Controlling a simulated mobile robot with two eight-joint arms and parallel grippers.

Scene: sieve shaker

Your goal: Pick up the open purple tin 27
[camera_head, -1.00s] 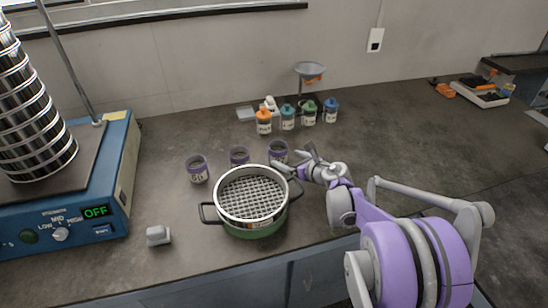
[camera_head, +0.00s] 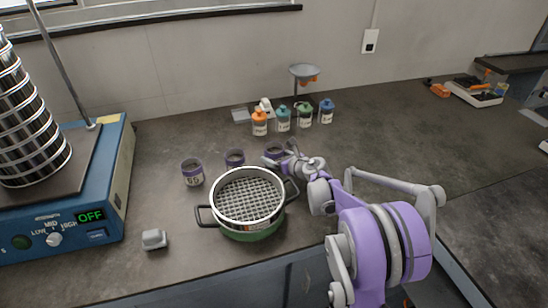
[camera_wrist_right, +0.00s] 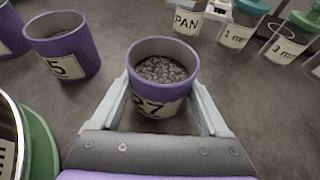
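The open purple tin 27 (camera_head: 273,150) stands upright on the bench behind the green-based sieve pan. In the right wrist view the tin (camera_wrist_right: 158,80) has a purple rim, a white label reading 27 and dark grey grains inside. My right gripper (camera_head: 287,154) is at the tin's right side in the head view. In the right wrist view its two fingers (camera_wrist_right: 162,88) are apart, one on each side of the tin, with the tips close to its wall. I cannot see clear contact. My left gripper is not in view.
Two more purple tins (camera_head: 192,172) (camera_head: 234,158) stand to the left. The handled sieve pan (camera_head: 249,202) is in front. Capped jars (camera_head: 283,120) and a funnel stand (camera_head: 304,72) are behind. The blue shaker (camera_head: 70,205) is at left.

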